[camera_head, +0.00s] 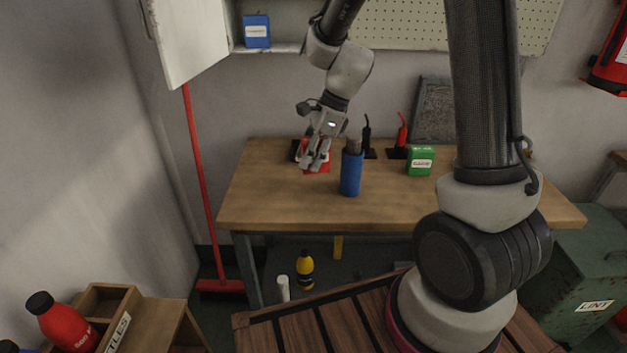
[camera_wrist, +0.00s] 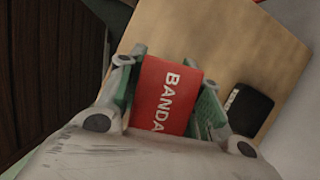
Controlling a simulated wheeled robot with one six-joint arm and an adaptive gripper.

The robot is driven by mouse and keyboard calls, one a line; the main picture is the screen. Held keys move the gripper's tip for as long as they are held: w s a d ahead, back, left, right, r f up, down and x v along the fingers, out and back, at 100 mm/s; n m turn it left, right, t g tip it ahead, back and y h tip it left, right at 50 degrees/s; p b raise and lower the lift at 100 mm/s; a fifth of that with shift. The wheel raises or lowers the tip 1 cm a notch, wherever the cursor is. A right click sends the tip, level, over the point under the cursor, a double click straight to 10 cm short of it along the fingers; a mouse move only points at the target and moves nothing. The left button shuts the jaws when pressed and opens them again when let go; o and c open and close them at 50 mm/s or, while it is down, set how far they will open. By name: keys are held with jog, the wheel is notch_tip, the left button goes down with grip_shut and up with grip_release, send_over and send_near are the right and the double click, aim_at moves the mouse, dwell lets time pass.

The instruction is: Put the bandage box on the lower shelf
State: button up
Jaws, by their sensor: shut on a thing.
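The red bandage box (camera_head: 321,169), with "BANDA" readable in the wrist view (camera_wrist: 165,95), is between the fingers of my gripper (camera_head: 315,163). My gripper is shut on it over the left part of the wooden table (camera_head: 265,205); I cannot tell whether the box touches the table top. Below the table top is a dark lower surface (camera_head: 325,283), with a yellow bottle (camera_head: 305,270) and a white cylinder (camera_head: 283,288) there. It is partly hidden, and I cannot tell for sure that it is a shelf.
A blue cylinder (camera_head: 351,172) stands just right of my gripper. A green box (camera_head: 420,161) and red and black tools are farther right. A blue box (camera_head: 257,31) sits on a wall shelf behind an open white door (camera_head: 190,38). A red broom (camera_head: 197,165) leans left of the table.

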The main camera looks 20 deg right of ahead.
jog(key=shift+w+m+t, duration=0.15)
jog(key=shift+m+t, duration=0.15)
jog(key=shift+m, duration=0.5)
jog(key=shift+f, duration=0.2)
send_near(303, 199)
jog(key=shift+m, duration=0.3)
jog(key=x, duration=0.4)
jog(key=shift+a+f, duration=0.25)
jog(key=shift+f, duration=0.1)
jog(key=o, duration=1)
jog(key=shift+f, duration=0.1)
jog(key=shift+o, duration=0.2)
